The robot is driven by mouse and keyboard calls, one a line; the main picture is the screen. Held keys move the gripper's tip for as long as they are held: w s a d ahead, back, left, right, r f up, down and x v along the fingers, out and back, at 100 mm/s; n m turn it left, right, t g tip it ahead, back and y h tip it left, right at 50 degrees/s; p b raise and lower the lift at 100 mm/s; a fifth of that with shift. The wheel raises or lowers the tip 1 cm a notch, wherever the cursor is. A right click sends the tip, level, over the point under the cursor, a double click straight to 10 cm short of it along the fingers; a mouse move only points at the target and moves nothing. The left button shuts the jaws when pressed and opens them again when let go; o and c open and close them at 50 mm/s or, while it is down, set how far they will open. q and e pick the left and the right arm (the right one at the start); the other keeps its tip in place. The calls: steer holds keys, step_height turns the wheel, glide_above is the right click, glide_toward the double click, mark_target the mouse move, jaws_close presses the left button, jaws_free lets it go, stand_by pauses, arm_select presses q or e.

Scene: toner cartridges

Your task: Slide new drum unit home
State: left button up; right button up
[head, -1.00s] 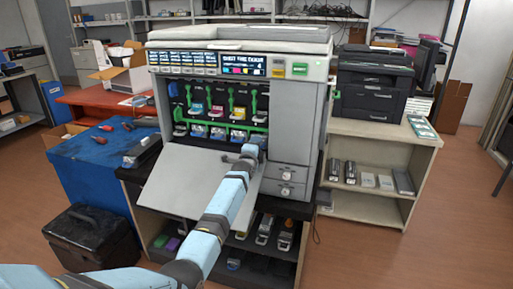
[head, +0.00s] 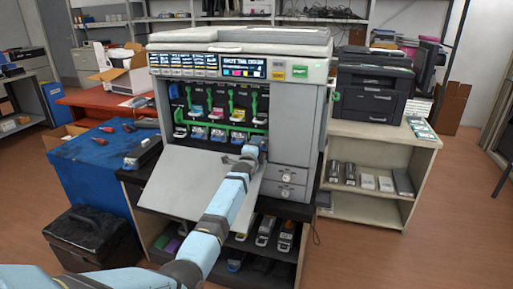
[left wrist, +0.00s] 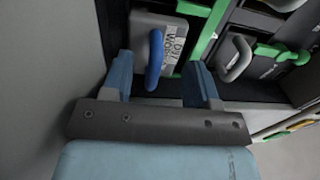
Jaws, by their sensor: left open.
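The printer (head: 300,120) stands with its front flap (head: 185,180) folded down and its bay open. In the left wrist view, a grey drum unit (left wrist: 172,22) with a printed label and a blue loop handle (left wrist: 155,60) sits in the rightmost lower slot. My left gripper (left wrist: 160,80) is open, with its two blue fingers on either side of the handle and no clear contact. In the head view the left gripper (head: 252,150) is at the bay's lower right and hides most of that unit. My right gripper is not in view.
Green levers (head: 231,102) and other coloured units (head: 217,134) fill the bay left of my gripper. The printer's side panel (head: 291,125) is close on the right. A blue-covered table (head: 85,160) and a black case (head: 88,235) stand at the left.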

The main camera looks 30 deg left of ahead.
arm_select(q)
steer(key=shift+s+d+f, duration=0.1)
steer(key=shift+f, duration=0.35)
steer(key=shift+s+p, duration=0.2)
steer(key=shift+p, duration=0.25)
steer(key=shift+p+v, duration=0.9)
steer(key=shift+s+d+p, duration=0.15)
steer(key=shift+s+p, duration=0.2)
steer(key=shift+p, duration=0.1)
steer(key=shift+s+p, duration=0.45)
steer(key=shift+p+v, duration=0.9)
steer(key=shift+p, duration=0.1)
steer(key=shift+s+d+r+p, duration=0.1)
steer(key=shift+s+r+p, duration=0.1)
steer(key=shift+s+p, duration=0.2)
steer(key=shift+s, duration=0.15)
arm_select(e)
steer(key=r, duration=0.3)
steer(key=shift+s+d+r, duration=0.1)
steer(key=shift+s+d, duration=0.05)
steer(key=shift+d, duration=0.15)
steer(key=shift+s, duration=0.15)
